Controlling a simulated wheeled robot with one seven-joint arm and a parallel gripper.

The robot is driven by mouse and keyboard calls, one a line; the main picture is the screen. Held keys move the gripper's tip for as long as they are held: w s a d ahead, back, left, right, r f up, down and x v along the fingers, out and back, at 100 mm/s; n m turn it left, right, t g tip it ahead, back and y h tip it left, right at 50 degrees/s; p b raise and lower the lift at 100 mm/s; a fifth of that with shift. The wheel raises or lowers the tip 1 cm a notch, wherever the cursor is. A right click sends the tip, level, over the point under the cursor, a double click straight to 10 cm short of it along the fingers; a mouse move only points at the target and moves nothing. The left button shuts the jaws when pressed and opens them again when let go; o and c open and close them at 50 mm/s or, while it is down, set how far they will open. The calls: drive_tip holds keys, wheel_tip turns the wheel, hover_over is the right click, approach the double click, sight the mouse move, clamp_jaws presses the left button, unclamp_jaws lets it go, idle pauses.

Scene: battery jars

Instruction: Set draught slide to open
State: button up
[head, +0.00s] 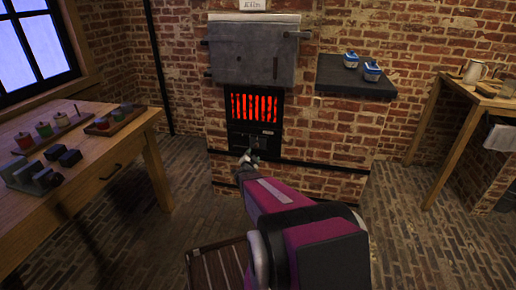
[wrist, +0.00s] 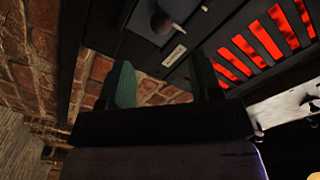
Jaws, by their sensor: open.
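The draught slide (head: 268,132) is a dark panel low on the brick stove, just under the glowing red grate (head: 256,107). In the wrist view its dark round knob (wrist: 163,22) stands out from a dark plate, with a small pale label (wrist: 174,56) beside it. My gripper (head: 248,156) is in front of the slide, low and close to the stove face. In the wrist view its two green fingers (wrist: 161,65) are spread, with nothing between them. The knob is ahead of the gap between the fingertips. I cannot read the label or the slide's setting.
A left table (head: 110,172) holds jars in trays and dark blocks. A dark shelf (head: 340,85) right of the stove carries two blue-and-white jars. A wooden table (head: 450,95) with a mug stands at the right. The brick floor (head: 400,240) has free room at the right.

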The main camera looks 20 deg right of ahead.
sight(256, 147)
drive_tip(key=x, duration=1)
drive_tip(key=shift+w+d, duration=0.1)
drive_tip(key=shift+w, duration=0.1)
